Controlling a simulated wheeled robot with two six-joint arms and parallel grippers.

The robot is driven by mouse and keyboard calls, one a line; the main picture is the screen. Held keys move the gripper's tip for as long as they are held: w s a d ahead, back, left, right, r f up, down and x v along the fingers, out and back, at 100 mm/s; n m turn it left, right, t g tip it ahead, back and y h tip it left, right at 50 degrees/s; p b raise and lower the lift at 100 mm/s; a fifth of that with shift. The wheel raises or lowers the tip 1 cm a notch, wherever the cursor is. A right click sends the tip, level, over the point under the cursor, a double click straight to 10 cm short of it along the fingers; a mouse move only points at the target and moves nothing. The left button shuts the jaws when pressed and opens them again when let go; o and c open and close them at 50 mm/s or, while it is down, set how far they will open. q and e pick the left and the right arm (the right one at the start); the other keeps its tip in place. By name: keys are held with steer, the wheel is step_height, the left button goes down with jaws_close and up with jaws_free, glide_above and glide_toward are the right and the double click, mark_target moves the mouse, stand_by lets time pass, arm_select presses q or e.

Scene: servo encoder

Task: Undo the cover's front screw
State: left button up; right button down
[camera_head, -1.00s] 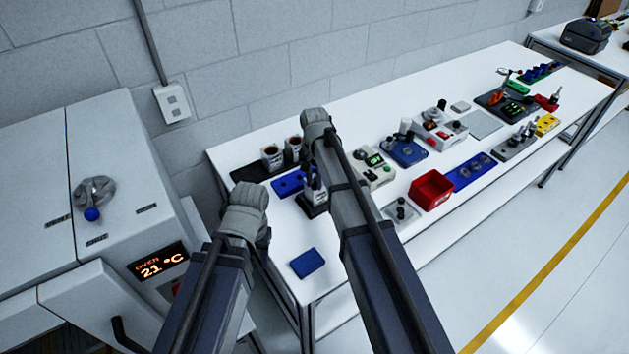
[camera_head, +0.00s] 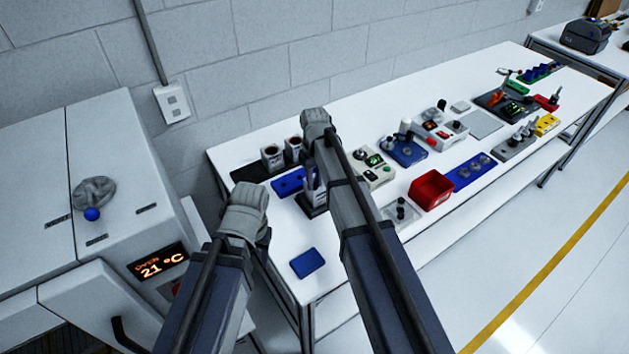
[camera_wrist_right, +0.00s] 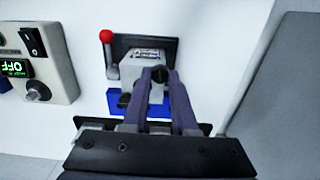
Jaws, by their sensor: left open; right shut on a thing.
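In the right wrist view, my right gripper (camera_wrist_right: 160,76) is shut on a small dark round piece, which looks like the front screw (camera_wrist_right: 160,73), at the near side of a pale grey block-like cover (camera_wrist_right: 140,58). The cover sits by a black plate and a blue base (camera_wrist_right: 118,103); the fingers hide part of its front. In the head view, my right arm reaches over the bench and hides its gripper's tips and the cover. My left gripper (camera_head: 248,208) is open beside the bench's left edge, apart from the cover; its fingertips are mostly hidden.
A lever with a red ball (camera_wrist_right: 106,37) stands left of the cover. A control box with a green display (camera_wrist_right: 35,60) is further left. On the bench are a blue block (camera_head: 307,263), a red bin (camera_head: 431,189) and several devices. An oven (camera_head: 120,215) stands at left.

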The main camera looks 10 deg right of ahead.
steer(key=shift+n, duration=2)
steer(key=c, duration=0.7)
jaws_free()
